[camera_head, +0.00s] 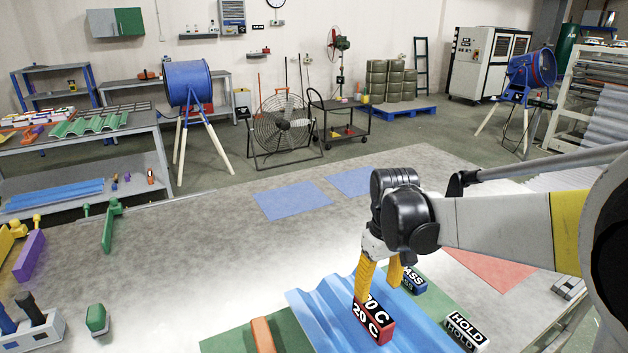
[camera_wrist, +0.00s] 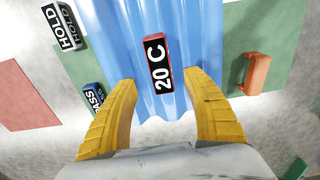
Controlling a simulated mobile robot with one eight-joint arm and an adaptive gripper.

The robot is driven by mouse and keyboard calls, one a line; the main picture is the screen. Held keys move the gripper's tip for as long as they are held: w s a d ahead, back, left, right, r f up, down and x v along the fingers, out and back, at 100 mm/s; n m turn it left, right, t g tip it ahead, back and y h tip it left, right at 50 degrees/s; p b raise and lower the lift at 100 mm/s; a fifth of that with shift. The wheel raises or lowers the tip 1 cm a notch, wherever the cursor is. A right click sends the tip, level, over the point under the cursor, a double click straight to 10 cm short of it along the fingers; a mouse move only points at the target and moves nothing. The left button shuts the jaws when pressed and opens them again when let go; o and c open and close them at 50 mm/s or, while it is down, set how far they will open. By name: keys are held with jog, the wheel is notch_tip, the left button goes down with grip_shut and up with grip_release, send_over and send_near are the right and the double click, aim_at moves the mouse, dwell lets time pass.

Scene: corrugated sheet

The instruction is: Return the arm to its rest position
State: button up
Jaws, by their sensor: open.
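My gripper (camera_head: 377,284) has two yellow fingers pointing down over the blue corrugated sheet (camera_head: 318,310). In the wrist view the fingers (camera_wrist: 162,78) are spread wide, with nothing gripped between them. A red block marked 20 C (camera_head: 374,320) rests on the sheet close to the fingertips. In the wrist view this block (camera_wrist: 157,62) lies just beyond the gap between the fingers, apart from both. My arm reaches in from the right edge of the head view. Part of the sheet is hidden behind the gripper and block.
A green mat (camera_head: 290,335) lies under the sheet, with an orange piece (camera_head: 263,335) at left. A HOLD block (camera_head: 465,330) and a blue PASS block (camera_head: 414,280) stand at right. Green, purple and yellow pieces are at the table's left.

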jog(key=s+r+m+t, duration=0.2)
jog(key=s+r+t, duration=0.1)
jog(key=s, duration=0.5)
jog(key=s+r+m+t, duration=0.2)
jog(key=s+t, duration=0.2)
jog(key=s, duration=0.3)
jog(key=shift+s+r, duration=0.35)
jog(key=shift+r, duration=0.05)
dwell(1.0)
